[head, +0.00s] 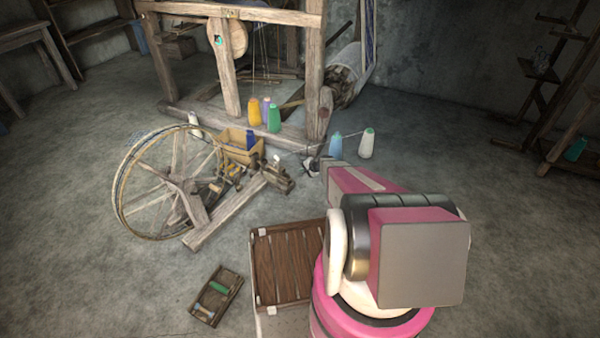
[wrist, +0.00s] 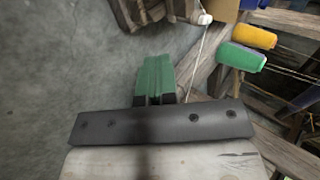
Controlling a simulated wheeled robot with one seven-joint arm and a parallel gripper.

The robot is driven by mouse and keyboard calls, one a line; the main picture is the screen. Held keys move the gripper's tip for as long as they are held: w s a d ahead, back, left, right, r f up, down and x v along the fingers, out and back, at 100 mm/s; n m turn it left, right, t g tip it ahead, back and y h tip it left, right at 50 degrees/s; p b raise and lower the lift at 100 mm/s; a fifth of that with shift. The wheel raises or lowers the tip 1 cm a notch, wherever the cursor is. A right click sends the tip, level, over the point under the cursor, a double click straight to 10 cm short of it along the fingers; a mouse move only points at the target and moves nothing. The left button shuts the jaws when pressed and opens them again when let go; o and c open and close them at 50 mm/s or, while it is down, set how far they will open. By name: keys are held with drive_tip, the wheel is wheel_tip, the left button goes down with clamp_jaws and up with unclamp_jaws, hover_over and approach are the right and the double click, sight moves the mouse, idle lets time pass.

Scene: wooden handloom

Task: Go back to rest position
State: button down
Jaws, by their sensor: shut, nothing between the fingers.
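My gripper (wrist: 156,62) shows in the wrist view as two green fingers side by side, shut with nothing between them. In the head view my pink and white arm reaches from the lower right toward the loom, and my gripper (head: 311,163) is small and dark at its far end, in front of the loom's base. It is near the blue cone (head: 335,146) and the white cone (head: 367,143). The arm hides part of the floor.
The wooden loom (head: 232,60) stands at the back. A spinning wheel (head: 165,185) and a box (head: 238,150) are left of my gripper. Yellow (head: 254,112) and green (head: 274,118) cones stand by the loom. A small tray (head: 216,296) lies in front.

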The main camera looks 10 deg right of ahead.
idle(0.4)
drive_tip(key=s+a+r+n+g+h, duration=0.2)
drive_tip(key=s+r+n+g+h, duration=0.1)
drive_tip(key=s+r, duration=1.3)
drive_tip(key=s+a+r+n+g+h, duration=0.3)
drive_tip(key=s+r+n, duration=0.3)
drive_tip(key=s+r, duration=1.1)
drive_tip(key=shift+r+g+h, duration=0.3)
drive_tip(key=shift+r+g, duration=0.1)
drive_tip(key=shift+r, duration=0.2)
